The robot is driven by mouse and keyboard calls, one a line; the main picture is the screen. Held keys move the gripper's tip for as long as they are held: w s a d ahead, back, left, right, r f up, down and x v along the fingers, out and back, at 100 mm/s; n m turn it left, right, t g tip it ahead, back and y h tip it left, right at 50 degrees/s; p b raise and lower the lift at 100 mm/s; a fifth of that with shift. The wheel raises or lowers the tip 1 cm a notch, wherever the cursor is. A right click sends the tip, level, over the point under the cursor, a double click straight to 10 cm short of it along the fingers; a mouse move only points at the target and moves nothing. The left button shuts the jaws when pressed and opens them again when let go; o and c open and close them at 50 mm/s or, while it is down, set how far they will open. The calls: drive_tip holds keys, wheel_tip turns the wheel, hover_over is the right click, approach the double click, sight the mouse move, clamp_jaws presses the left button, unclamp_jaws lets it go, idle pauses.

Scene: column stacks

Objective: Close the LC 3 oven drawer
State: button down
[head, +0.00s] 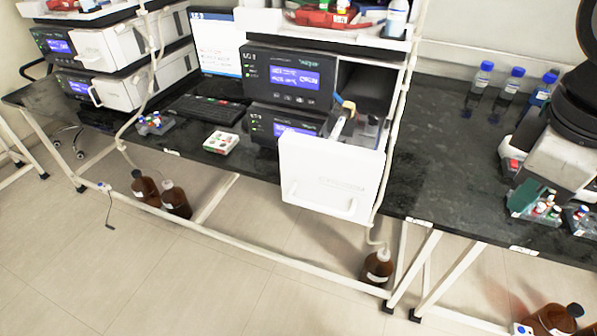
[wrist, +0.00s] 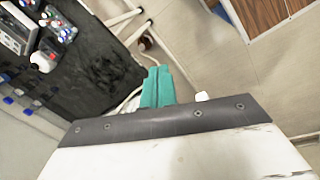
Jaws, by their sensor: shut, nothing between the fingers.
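The LC 3 oven drawer (head: 330,180) is pulled out in the head view, its white front standing well forward of the dark instrument stack (head: 288,78). The front has a white bar handle near its lower edge, and the open inside shows behind it. My gripper (head: 527,197) is at the right of the head view, over the right bench and well apart from the drawer. Its teal fingers (wrist: 158,86) are shut together and empty in the wrist view. I cannot make out the drawer in the wrist view.
Vial racks (head: 548,208) stand close by my gripper. Blue-capped bottles (head: 483,80) stand at the back of the right bench (head: 430,150). The bench between drawer and gripper is mostly clear. Pale tubing (head: 398,110) hangs beside the drawer; a brown bottle (head: 377,268) stands below.

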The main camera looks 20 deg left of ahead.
drive_tip(key=w+a+r+n, duration=0.1)
drive_tip(key=a+n, duration=0.6)
drive_tip(key=a, duration=0.1)
drive_tip(key=n+t, duration=0.3)
drive_tip(key=n, duration=1.3)
approach(296, 177)
drive_tip(key=s+d+r, duration=0.1)
drive_tip(key=s+r, duration=0.1)
drive_tip(key=s, duration=0.4)
drive_tip(key=x, duration=0.3)
drive_tip(key=w+x, duration=0.1)
drive_tip(key=x, duration=0.6)
drive_tip(key=shift+w+a+r, duration=0.15)
drive_tip(key=shift+w, duration=1.15)
